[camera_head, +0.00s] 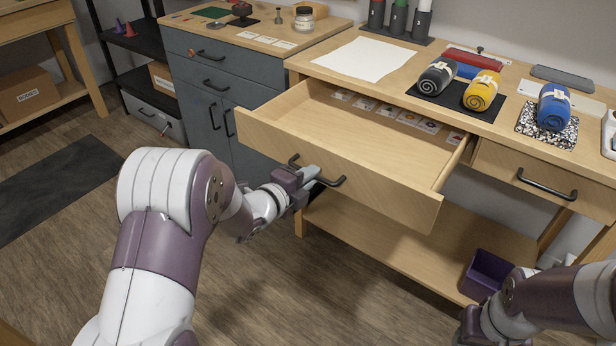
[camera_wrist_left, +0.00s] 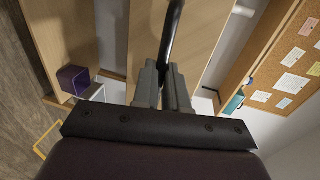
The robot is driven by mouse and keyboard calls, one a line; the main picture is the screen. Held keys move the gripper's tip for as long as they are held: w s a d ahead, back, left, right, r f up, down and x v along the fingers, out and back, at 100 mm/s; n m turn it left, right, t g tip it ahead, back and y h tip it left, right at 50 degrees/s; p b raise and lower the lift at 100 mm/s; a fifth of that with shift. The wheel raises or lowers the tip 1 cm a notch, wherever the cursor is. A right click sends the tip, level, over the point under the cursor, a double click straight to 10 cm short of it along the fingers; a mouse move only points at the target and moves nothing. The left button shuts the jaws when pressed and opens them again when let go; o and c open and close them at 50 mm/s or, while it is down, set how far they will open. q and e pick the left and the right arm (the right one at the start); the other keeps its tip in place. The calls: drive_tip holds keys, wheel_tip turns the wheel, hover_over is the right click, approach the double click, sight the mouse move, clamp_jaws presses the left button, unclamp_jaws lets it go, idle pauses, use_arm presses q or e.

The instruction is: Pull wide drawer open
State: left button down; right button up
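The wide drawer (camera_head: 345,140) of the wooden workbench is pulled out, and its inside shows, with several small picture cards along the back. Its front carries a black bar handle (camera_head: 331,181).
A closed narrow drawer (camera_head: 542,180) is to the right. Rolled towels (camera_head: 480,90) and a paper sheet (camera_head: 364,59) lie on the benchtop. A purple bin (camera_head: 487,273) stands below. A blue-grey cabinet (camera_head: 212,80) is left of the bench. Floor in front is clear.

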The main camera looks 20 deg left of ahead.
use_arm(q)
drive_tip(key=c, duration=1.2)
unclamp_jaws()
drive_tip(key=p+v, duration=0.2)
drive_tip(key=v, duration=1)
drive_tip(key=shift+s, duration=0.35)
